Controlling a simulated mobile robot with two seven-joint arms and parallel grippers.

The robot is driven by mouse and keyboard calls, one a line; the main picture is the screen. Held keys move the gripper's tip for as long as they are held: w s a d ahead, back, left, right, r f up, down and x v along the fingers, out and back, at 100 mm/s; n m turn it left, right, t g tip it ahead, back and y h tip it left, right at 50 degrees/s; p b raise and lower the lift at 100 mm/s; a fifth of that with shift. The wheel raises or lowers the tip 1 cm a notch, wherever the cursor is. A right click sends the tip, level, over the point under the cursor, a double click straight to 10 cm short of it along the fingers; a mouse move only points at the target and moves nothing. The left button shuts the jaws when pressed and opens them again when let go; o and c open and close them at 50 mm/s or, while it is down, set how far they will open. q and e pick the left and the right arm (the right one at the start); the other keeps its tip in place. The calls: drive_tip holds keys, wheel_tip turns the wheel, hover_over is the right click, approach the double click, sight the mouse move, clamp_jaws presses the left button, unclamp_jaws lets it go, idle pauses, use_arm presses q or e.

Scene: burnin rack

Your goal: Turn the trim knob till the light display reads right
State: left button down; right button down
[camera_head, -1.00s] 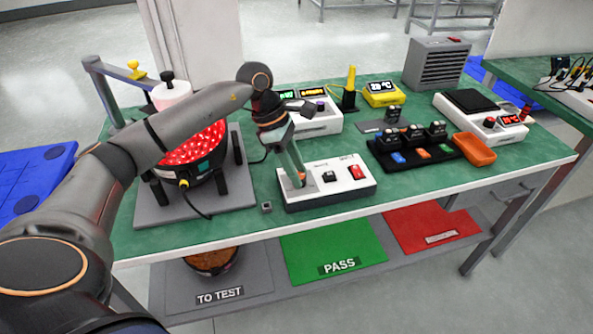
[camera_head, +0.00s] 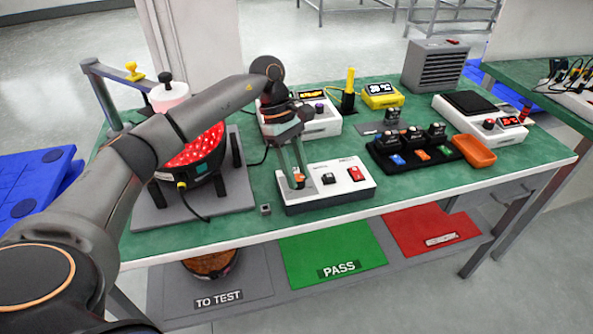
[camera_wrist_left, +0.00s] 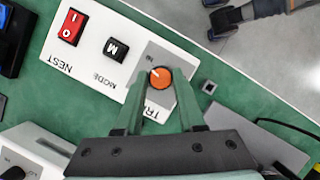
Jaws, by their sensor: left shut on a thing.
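The trim knob (camera_wrist_left: 160,78) is orange with a white mark pointing to the upper left in the left wrist view. It sits on the white control box (camera_head: 330,196), near the box's left end in the head view. My left gripper (camera_head: 298,183) reaches down to it, its two fingers on either side of the knob, shut on it. The lamp with a field of red lights (camera_head: 198,148) is lit, in a round black housing at the left of the bench. My arm covers part of it. My right gripper is not in view.
The box also has a black mode knob (camera_wrist_left: 116,48) and a red rocker switch (camera_wrist_left: 71,27). A small grey cube (camera_head: 265,209) lies left of the box. A black tray (camera_head: 400,164) and an orange bin (camera_head: 474,151) stand to the right. Green bench (camera_head: 420,190) is bare along the front.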

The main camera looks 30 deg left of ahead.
use_arm(q)
drive_tip(key=c, duration=0.5)
unclamp_jaws()
drive_tip(key=p+v, duration=0.1)
drive_tip(key=v, duration=1.1)
drive_tip(key=shift+a+r, duration=0.1)
drive_tip(key=shift+r, duration=0.2)
